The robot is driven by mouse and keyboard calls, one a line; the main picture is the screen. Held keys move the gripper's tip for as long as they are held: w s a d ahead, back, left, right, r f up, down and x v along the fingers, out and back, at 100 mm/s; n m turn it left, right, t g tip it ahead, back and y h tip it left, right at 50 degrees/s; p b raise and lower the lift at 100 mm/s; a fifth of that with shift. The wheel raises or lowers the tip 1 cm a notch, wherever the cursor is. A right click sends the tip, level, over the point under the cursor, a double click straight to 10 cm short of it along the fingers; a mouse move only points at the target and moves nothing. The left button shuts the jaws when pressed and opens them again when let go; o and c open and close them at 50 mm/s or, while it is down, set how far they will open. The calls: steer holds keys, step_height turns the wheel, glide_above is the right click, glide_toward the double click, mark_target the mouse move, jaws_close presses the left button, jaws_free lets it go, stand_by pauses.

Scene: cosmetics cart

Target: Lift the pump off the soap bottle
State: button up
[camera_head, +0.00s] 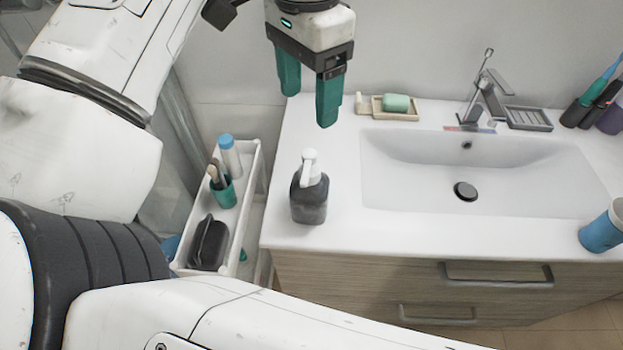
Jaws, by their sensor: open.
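The soap bottle (309,202) is dark and translucent and stands upright on the white counter, near its left front corner. Its white pump (311,168) sits on top of the bottle. My gripper (308,102) has two green fingers and is open and empty. It hangs behind the bottle in the picture, above the back left of the counter, apart from the pump. Nothing hides the bottle or the pump.
A sink (400,180) with a faucet (484,95) lies to the right. A soap dish (394,113) holds green soap at the back. A white cart (249,185) with a cup, a bottle and a dark case stands left. A blue cup (602,232) stands far right.

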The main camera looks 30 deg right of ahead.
mark_target(311, 153)
step_height(311, 153, down, 3)
steer(key=shift+f+b, duration=0.2)
steer(key=shift+b, duration=0.9)
step_height(311, 153, down, 4)
steer(key=shift+f, duration=0.25)
steer(key=shift+w+d+f+p, duration=0.1)
steer(key=shift+d+f+p, duration=0.05)
steer(key=shift+f, duration=1.4)
steer(key=shift+w+d+f+p, duration=0.1)
steer(key=shift+f+p, duration=0.05)
steer(key=shift+f, duration=1.35)
steer(key=shift+c, duration=0.4)
steer(key=c, duration=1.1)
